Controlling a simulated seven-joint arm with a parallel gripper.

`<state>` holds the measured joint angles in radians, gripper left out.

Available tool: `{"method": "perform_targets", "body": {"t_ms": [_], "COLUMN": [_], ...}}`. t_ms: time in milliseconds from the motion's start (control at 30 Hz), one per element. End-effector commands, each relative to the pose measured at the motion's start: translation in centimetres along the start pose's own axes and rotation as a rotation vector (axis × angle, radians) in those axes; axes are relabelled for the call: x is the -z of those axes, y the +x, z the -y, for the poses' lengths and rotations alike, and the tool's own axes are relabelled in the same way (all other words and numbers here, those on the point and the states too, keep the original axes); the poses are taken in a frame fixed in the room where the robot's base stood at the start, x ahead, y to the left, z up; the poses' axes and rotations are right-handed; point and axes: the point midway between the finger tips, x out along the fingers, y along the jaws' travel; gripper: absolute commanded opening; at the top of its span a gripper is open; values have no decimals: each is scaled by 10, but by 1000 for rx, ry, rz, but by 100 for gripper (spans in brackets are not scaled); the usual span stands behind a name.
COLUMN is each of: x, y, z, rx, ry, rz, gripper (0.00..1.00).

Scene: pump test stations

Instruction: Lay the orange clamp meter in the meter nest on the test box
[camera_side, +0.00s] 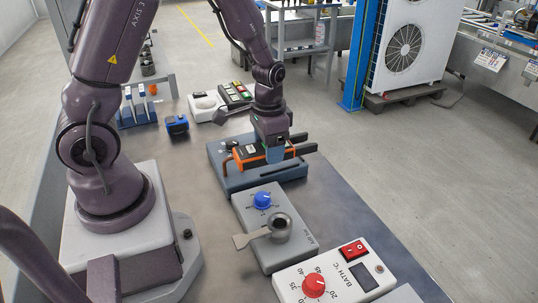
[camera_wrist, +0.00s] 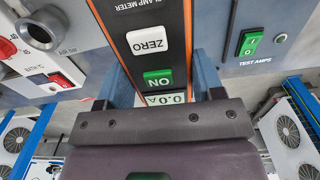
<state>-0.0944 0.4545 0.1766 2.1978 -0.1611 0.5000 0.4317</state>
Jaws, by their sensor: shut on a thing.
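The orange clamp meter (camera_side: 247,158) is black on its face with orange sides, and lies level at the test box (camera_side: 235,182), a blue-grey block on the bench. My gripper (camera_side: 274,154) points down and is shut across the meter. In the wrist view my gripper (camera_wrist: 163,82) has a blue finger on each side of the clamp meter (camera_wrist: 150,70), whose ZERO and ON buttons and 0.0 A display show. The test box's green switch (camera_wrist: 249,43) is beside it, over the words TEST AMPS. The meter nest is mostly hidden; I cannot tell whether the meter touches its floor.
A grey station with a blue knob (camera_side: 263,200) and a metal cup (camera_side: 281,226) stands in front of the test box. A white bath box (camera_side: 335,272) is nearer. A small blue meter (camera_side: 177,125) and a rack (camera_side: 137,112) stand behind left. Bare bench lies left of the test box.

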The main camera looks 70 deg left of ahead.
Motion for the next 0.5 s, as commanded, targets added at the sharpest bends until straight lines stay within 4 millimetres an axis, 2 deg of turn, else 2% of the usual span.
{"method": "perform_targets", "body": {"t_ms": [100,500], "x": [5,17], "y": [-1,-8], "z": [13,47], "rx": [1,1], "ry": [-332,-1405], "rz": [0,-1], "gripper": [31,31]}}
